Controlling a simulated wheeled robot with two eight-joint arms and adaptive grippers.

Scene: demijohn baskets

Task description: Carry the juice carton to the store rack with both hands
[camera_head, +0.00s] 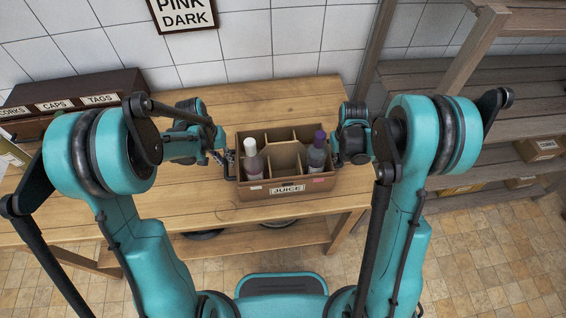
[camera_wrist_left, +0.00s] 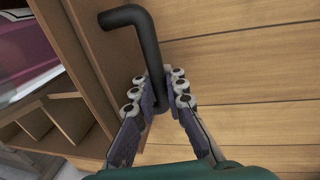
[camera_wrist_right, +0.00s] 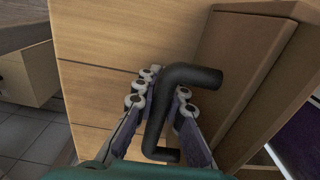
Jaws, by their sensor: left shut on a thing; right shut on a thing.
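The juice carton (camera_head: 287,187), a brown open box with dividers and a JUICE label, is upright at the table's right part. A bottle with a white cap (camera_head: 253,165) stands in its left side and a bottle with a purple cap (camera_head: 317,155) in its right side. My left gripper (camera_wrist_left: 160,88) is shut on the black left handle (camera_wrist_left: 148,38). My right gripper (camera_wrist_right: 162,90) is shut on the black right handle (camera_wrist_right: 192,77). I cannot tell whether the carton touches the table. The store rack (camera_head: 448,81), with wooden shelves, stands at the right.
The wooden table (camera_head: 130,189) is mostly bare left of the carton. A dark box labelled CORKS, CAPS and TAGS (camera_head: 75,100) stands at its back left. Small labelled boxes (camera_head: 540,149) sit on the rack's lower shelves. Tiled floor (camera_head: 470,255) is clear at front right.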

